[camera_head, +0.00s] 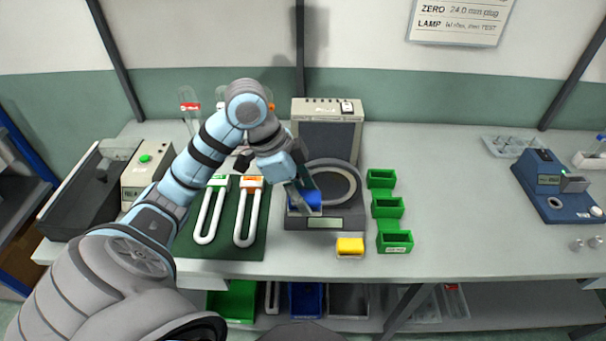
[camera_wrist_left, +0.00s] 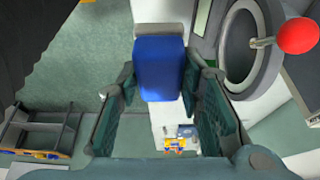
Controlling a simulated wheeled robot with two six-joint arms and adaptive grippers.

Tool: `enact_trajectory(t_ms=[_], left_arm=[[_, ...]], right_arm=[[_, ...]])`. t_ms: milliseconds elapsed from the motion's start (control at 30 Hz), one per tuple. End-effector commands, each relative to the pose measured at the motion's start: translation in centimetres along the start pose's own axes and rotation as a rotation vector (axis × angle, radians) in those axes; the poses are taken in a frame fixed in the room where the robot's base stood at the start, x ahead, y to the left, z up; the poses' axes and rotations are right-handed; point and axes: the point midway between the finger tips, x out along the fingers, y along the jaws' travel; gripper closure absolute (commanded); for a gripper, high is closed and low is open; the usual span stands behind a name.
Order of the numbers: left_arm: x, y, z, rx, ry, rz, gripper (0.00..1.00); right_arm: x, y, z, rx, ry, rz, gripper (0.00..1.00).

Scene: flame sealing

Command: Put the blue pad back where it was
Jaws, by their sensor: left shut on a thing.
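The blue pad (camera_head: 308,201) is between the fingers of my left gripper (camera_head: 302,188). In the head view it is at the front of the grey device with the round ring (camera_head: 330,223); I cannot tell whether it touches that device. In the left wrist view the blue pad (camera_wrist_left: 160,68) sits between both fingers, its broad face showing. A yellow pad (camera_head: 350,246) lies on the bench, front right of the device. Three green bins (camera_head: 388,207) stand in a column to the right. My right gripper is not in view.
A green mat (camera_head: 222,238) with U-shaped white tubes lies left of the device. A grey box (camera_head: 327,135) stands behind it. A red ball knob (camera_wrist_left: 298,36) shows near the ring in the wrist view. The bench is clear between the bins and the blue instrument (camera_head: 545,180).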

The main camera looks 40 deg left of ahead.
Motion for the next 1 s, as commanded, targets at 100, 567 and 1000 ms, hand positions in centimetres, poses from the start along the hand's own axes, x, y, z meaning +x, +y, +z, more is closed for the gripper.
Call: enact_trajectory(t_ms=[100, 567, 1000], left_arm=[[4.1, 0.2, 1.8, -0.004, -0.004, 0.008, 0.93], [14.8, 0.1, 6.1, 0.002, 0.000, 0.003, 0.92], [17.5, 0.1, 7.2, 0.005, 0.000, 0.002, 0.92]], right_arm=[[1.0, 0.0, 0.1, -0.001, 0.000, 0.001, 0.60], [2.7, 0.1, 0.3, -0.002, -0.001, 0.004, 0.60], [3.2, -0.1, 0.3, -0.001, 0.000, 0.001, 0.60]])
